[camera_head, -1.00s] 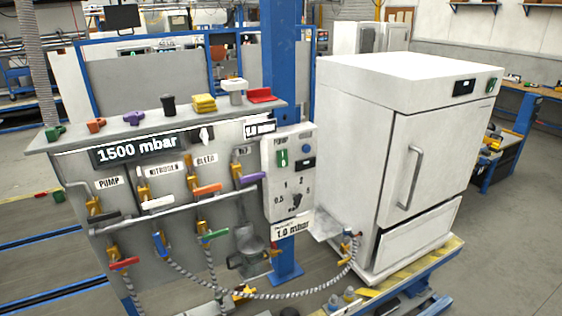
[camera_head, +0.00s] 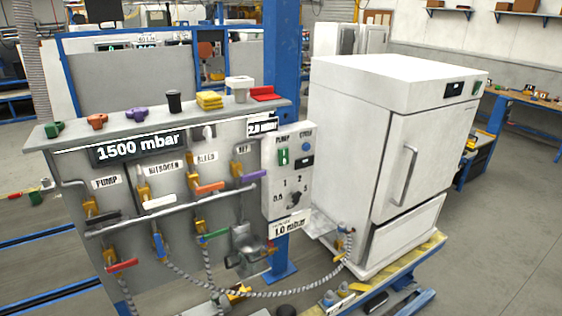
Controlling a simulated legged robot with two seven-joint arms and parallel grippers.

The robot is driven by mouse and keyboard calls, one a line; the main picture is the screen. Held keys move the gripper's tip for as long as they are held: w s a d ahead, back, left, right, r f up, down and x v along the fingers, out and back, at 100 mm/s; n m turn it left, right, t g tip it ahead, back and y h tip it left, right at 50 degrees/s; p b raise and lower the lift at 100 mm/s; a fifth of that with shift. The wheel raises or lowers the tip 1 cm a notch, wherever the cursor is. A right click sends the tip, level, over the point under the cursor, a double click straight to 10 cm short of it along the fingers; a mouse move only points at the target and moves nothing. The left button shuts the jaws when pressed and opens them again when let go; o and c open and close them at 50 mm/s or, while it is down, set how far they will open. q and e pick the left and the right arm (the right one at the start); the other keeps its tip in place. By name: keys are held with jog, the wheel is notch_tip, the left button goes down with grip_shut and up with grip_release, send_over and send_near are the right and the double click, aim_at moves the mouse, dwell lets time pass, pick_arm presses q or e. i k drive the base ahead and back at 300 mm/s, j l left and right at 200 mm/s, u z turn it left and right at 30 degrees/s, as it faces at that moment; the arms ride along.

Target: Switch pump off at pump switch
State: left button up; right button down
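The pump switch (camera_head: 283,157) is a small green rocker under the "PUMP" label on a light grey control box (camera_head: 275,202). The box is fixed to the blue post at the right end of the grey valve panel (camera_head: 230,137). Beside the switch are a blue button (camera_head: 306,146) and a small dark display (camera_head: 304,162); a black rotary knob (camera_head: 296,198) is lower on the box. Whether the rocker is on or off is too small to tell. Neither of my grippers is in view.
A white oven-like cabinet (camera_head: 345,160) stands on a blue and yellow cart right of the box. Several coloured valve handles and pipes cover the panel, with a corrugated hose (camera_head: 290,292) below. Open floor (camera_head: 490,240) lies at the right.

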aim_at(283, 152)
jog(key=i+l, duration=0.2)
jog(key=i, duration=0.15)
jog(key=i+l, duration=0.2)
jog(key=i, duration=0.15)
jog(key=i+l+u, duration=0.1)
jog(key=u, duration=0.2)
